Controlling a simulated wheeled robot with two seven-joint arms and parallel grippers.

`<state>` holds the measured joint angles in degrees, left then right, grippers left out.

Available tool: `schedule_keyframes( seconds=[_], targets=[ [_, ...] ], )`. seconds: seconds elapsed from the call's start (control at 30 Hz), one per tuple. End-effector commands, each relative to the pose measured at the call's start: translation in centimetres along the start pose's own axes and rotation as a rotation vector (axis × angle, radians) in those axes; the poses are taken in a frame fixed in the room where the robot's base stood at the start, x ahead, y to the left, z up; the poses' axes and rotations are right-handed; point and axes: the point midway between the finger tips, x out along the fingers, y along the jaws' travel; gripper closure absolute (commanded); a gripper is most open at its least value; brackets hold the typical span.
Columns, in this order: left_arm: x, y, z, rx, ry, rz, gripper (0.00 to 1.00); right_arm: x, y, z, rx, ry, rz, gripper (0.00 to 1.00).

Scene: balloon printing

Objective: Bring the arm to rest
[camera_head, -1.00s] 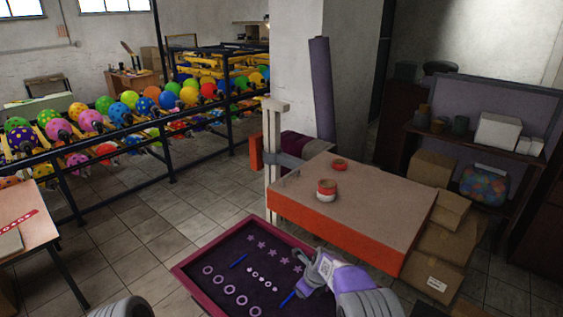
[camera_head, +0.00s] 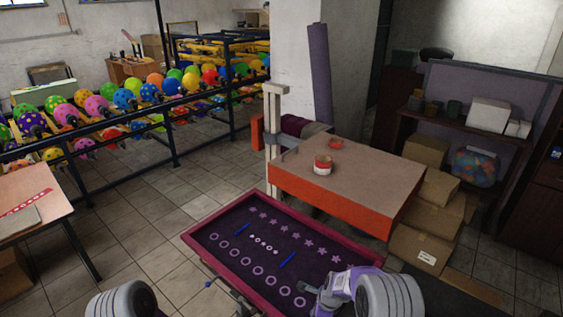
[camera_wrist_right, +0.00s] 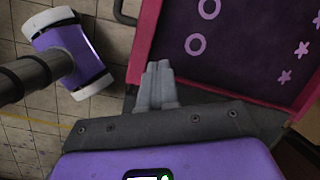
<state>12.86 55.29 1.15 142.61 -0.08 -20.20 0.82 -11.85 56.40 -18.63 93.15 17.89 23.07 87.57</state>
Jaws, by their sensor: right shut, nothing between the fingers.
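My right gripper (camera_head: 325,299) is over the near right part of the dark tray with a pink rim (camera_head: 215,262) in the head view. In the right wrist view the right gripper's fingers (camera_wrist_right: 157,84) are shut together with nothing between them, beside the pink rim (camera_wrist_right: 146,40). My left arm shows only as a grey rounded link at the bottom left of the head view; its gripper is out of view.
Rings, stars and two blue bars lie on the tray. An orange-sided table (camera_head: 340,205) with a red and white tin (camera_head: 322,166) stands behind it. A wooden table (camera_head: 35,205) is at the left. Balloon racks (camera_head: 120,120) stand behind open tiled floor.

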Motion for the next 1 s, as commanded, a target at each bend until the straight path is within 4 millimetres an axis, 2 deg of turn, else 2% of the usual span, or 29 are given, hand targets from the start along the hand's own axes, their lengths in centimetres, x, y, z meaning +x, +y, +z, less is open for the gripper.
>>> schedule_keyframes(
  seconds=[0.1, 0.17, 0.3, 0.5, 0.63, 0.7, 0.8, 1.0],
  targets=[
    [0.0, 0.0, 0.1, -0.001, -0.002, 0.000, 0.57, 2.2, 4.4, -2.8, -0.204, 0.012, 0.042, 1.00],
    [0.0, 0.0, 0.1, -0.001, -0.002, 0.000, 0.57, 3.1, 7.1, -4.0, -0.342, 0.010, 0.064, 1.00],
    [0.0, 0.0, 0.1, -0.001, -0.001, 0.000, 0.57, 4.4, 13.8, -5.9, -0.694, -0.028, 0.102, 1.00],
    [0.0, 0.0, 0.1, 0.000, -0.001, 0.000, 0.57, 3.9, 22.4, -6.3, -1.163, -0.128, 0.098, 1.00],
    [0.0, 0.0, 0.1, -0.001, -0.002, 0.000, 0.57, 2.5, 26.9, -5.6, -1.426, -0.200, 0.057, 1.00],
    [0.5, -0.2, 0.1, -0.001, -0.002, 0.000, 0.57, 2.4, 28.6, -5.3, -1.538, -0.229, 0.027, 1.00],
    [3.5, -1.4, -0.1, 0.000, -0.002, 0.000, 0.57, 5.7, 28.4, -6.1, -1.529, -0.219, 0.029, 1.00],
    [8.4, -3.2, -0.3, -0.001, -0.002, -0.001, 0.57, 10.7, 29.1, -7.4, -1.527, -0.219, 0.031, 1.00]
  ],
)
